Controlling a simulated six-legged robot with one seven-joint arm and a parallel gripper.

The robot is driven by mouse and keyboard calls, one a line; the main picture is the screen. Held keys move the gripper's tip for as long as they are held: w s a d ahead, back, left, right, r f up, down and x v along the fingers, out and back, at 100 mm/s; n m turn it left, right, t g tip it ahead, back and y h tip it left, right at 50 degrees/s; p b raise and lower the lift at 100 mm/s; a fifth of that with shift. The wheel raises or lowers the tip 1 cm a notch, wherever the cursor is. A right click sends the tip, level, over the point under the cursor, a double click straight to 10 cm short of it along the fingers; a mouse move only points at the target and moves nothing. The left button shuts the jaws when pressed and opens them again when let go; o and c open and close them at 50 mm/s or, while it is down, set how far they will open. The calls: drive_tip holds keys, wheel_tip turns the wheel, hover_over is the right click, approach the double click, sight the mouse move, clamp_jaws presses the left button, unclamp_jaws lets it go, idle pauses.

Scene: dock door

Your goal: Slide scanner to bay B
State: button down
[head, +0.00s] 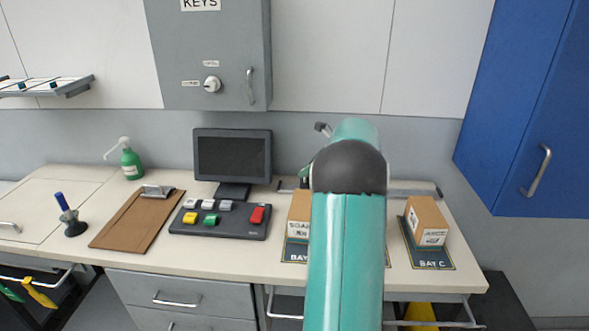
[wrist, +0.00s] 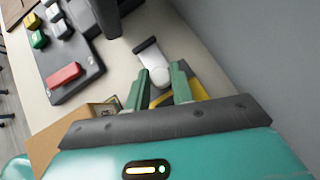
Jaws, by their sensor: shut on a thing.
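My gripper (wrist: 159,84) shows in the wrist view with its two green fingers around a small white rounded piece (wrist: 160,77). I take this piece to be part of the scanner, but most of it is hidden by the fingers. In the head view my arm hides the gripper and most of the scanner. A small dark head (head: 323,129) shows above the arm's left side. The rail (head: 412,189) runs along the back of the counter. Bay B is hidden behind my arm.
A box stands on the bay A side (head: 298,207), left of my arm, and another box (head: 428,220) stands on the bay C mat (head: 432,257). A monitor (head: 232,155), button panel (head: 220,219) and clipboard (head: 137,219) are further left. A blue cabinet (head: 520,110) hangs at right.

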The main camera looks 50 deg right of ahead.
drive_tip(key=s+d, duration=0.4)
drive_tip(key=s, duration=0.1)
drive_tip(key=s+d, duration=0.2)
drive_tip(key=s, duration=0.1)
drive_tip(key=shift+d, duration=0.25)
drive_tip(key=shift+s, duration=0.1)
drive_tip(key=c, duration=1.2)
unclamp_jaws()
drive_tip(key=v, duration=1.3)
drive_tip(key=shift+s+r, duration=0.25)
drive_tip(key=shift+r, duration=0.05)
